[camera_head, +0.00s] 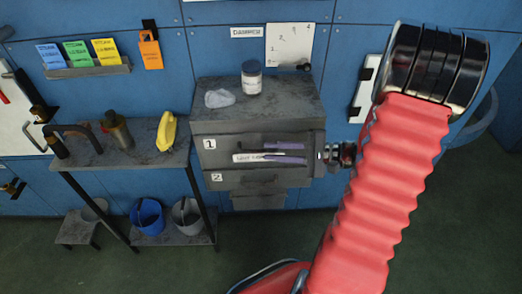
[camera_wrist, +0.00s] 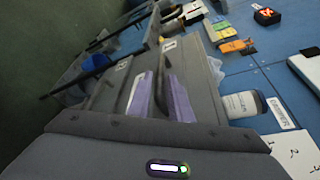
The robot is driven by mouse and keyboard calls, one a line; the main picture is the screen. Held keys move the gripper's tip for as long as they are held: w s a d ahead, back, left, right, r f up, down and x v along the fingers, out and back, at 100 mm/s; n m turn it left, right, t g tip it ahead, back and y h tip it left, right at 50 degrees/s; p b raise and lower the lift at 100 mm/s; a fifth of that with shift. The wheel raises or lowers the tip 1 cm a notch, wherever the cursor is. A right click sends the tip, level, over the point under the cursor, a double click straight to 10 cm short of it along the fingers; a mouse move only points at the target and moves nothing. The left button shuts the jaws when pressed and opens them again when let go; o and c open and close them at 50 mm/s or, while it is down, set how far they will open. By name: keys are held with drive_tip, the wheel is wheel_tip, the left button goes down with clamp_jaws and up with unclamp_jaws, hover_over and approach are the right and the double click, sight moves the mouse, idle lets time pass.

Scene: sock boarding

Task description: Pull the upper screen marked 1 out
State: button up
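The upper screen marked 1 (camera_head: 222,147) is a grey drawer-like front in the grey cabinet below its stone-like top, with a white label (camera_head: 246,158) on it. The front marked 2 (camera_head: 235,179) is just below. My gripper (camera_head: 284,152) reaches in from the right, its two purple fingers lying across the right part of front 1. In the wrist view, the fingers of my gripper (camera_wrist: 160,97) stand apart with a dark gap between them.
A jar (camera_head: 252,78) and a pale lump (camera_head: 220,98) stand on the cabinet top. To the left, a side table (camera_head: 150,152) holds a yellow object (camera_head: 167,131) and tools. A blue bucket (camera_head: 147,216) and a grey bucket (camera_head: 187,216) are below it. The floor in front is clear.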

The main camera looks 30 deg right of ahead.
sight(268, 151)
drive_tip(key=shift+x, duration=2.25)
drive_tip(key=shift+c, duration=0.2)
clamp_jaws()
